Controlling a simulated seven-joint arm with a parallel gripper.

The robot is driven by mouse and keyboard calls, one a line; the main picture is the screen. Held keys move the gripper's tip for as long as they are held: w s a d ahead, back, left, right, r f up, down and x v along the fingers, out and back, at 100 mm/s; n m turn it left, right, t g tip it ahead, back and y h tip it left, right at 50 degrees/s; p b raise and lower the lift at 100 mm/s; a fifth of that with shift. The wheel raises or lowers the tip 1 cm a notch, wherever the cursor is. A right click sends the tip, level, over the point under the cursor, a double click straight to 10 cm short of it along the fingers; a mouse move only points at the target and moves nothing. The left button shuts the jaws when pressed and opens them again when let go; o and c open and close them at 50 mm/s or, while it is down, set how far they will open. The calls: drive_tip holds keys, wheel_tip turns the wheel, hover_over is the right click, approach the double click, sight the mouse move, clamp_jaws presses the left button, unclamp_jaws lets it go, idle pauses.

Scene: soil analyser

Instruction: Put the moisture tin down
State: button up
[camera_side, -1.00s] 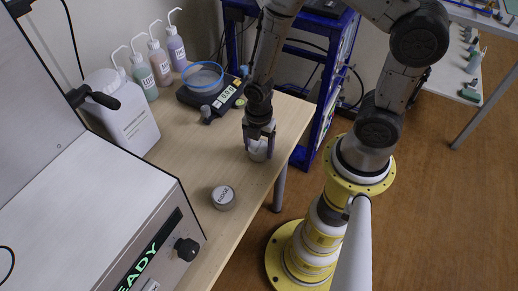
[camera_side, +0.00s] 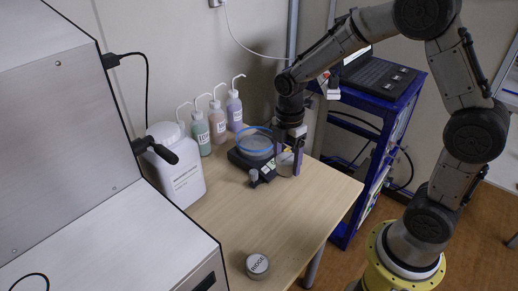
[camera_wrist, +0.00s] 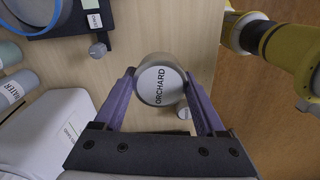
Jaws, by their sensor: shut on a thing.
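My gripper (camera_side: 287,170) is shut on a pale grey moisture tin (camera_side: 285,160), with one finger on each side. In the wrist view the tin (camera_wrist: 160,80) shows a white lid marked ORCHARD between the purple fingers (camera_wrist: 161,88). The tin looks level; in the wrist view it appears much larger than the tin below, so it seems held above the table. A second tin, marked RIDGE (camera_side: 257,265), stands on the table near the front edge. A small part of a pale lid (camera_wrist: 184,113) shows behind the held tin in the wrist view.
A dark balance (camera_side: 246,162) with a blue-rimmed dish (camera_side: 255,140) stands close left of my gripper. Wash bottles (camera_side: 217,125) and a white jug (camera_side: 176,175) stand at the back left. The wooden table (camera_side: 300,215) is clear between the gripper and the RIDGE tin.

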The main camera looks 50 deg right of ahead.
drive_tip(key=w+d+r+m, duration=0.2)
drive_tip(key=w+d+r, duration=0.1)
drive_tip(key=w+d, duration=0.35)
hover_over(256, 145)
drive_tip(key=s, duration=0.1)
drive_tip(key=shift+m, duration=0.3)
wheel_tip(256, 145, down, 9)
drive_tip(key=shift+s+a, duration=0.15)
drive_tip(key=shift+w+f, duration=0.7)
drive_tip(key=shift+f, duration=1.6)
drive_tip(key=shift+f, duration=0.1)
